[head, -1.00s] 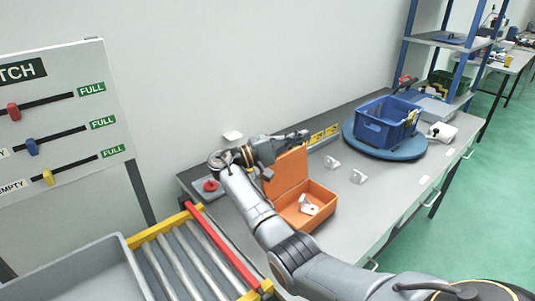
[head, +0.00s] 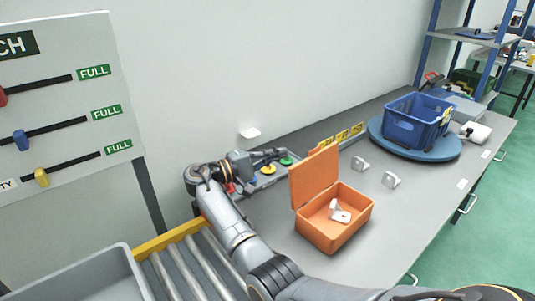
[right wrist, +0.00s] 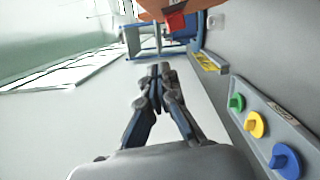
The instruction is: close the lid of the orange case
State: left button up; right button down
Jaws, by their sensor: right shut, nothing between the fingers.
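The orange case (head: 322,236) stands on the grey bench with its lid (head: 314,178) open and upright, at its left-back side. A pale metal casting (head: 340,212) lies inside the case. My right gripper (head: 282,153) is left of the lid and behind it, apart from it. In the right wrist view its fingers (right wrist: 158,72) are together and hold nothing. An orange surface (right wrist: 168,8) with a red part shows at the top edge of that view, beyond the fingertips. My left gripper is not in view.
A strip with green, yellow and blue knobs (head: 268,169) lies by the wall near my right gripper. Two castings (head: 360,163) stand right of the case. A blue crate (head: 416,120) sits on a round blue turntable (head: 452,153). A roller conveyor (head: 172,238) is at front left.

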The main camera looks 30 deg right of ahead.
aim_at(316, 172)
pick_arm(q)
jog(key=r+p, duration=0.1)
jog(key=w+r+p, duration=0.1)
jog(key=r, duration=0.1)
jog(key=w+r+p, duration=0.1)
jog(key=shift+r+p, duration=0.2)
jog(key=shift+p, duration=0.15)
pick_arm(e)
jog(key=s+d, duration=0.4)
jog(key=d, duration=0.1)
jog(key=shift+d+r, duration=0.15)
jog(key=shift+r, duration=0.2)
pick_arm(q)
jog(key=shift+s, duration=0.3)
pick_arm(e)
jog(key=shift+s, duration=0.1)
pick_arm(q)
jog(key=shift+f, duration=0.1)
